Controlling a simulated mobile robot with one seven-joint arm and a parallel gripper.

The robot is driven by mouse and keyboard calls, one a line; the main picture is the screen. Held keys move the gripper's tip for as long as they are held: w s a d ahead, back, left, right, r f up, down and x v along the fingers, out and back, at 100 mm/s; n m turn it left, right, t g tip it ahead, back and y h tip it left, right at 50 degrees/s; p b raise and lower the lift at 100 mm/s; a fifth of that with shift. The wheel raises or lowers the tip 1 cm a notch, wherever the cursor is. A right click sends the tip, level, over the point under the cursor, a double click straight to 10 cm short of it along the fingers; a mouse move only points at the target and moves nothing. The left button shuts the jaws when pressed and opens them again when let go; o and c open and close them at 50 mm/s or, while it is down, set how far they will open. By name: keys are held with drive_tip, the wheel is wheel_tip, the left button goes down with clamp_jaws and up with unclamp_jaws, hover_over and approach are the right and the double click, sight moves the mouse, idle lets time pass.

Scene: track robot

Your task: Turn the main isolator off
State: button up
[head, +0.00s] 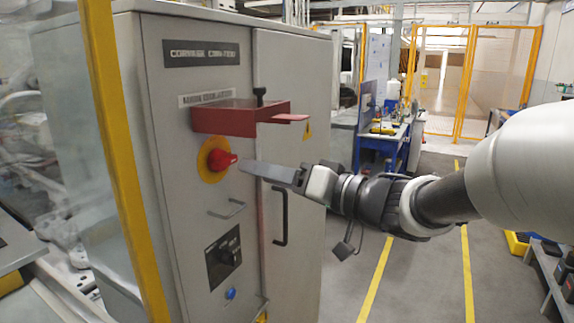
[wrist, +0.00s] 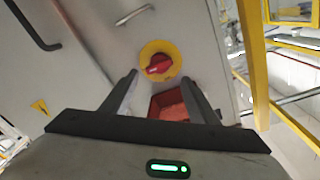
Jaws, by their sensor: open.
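The main isolator is a red rotary handle (head: 222,160) on a yellow round plate (head: 205,167), on the front of a grey cabinet (head: 185,120). In the head view the handle points to the right. My gripper (head: 242,166) is just right of it, its fingers pointing at it. In the wrist view the red handle (wrist: 158,65) lies ahead, between and just beyond the two open fingertips (wrist: 160,78). The fingers are empty, and I see no contact with the handle. The exact gap is hard to judge.
A red box-like bracket (head: 225,119) with a black knob juts out just above the handle. It also shows between the fingers in the wrist view (wrist: 169,104). A yellow post (head: 122,150) stands at left.

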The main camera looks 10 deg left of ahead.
sight(228, 163)
drive_tip(key=x, duration=0.9)
drive_tip(key=shift+w+a+b, duration=0.1)
drive_tip(key=shift+a+b, duration=0.05)
drive_tip(key=shift+b, duration=0.15)
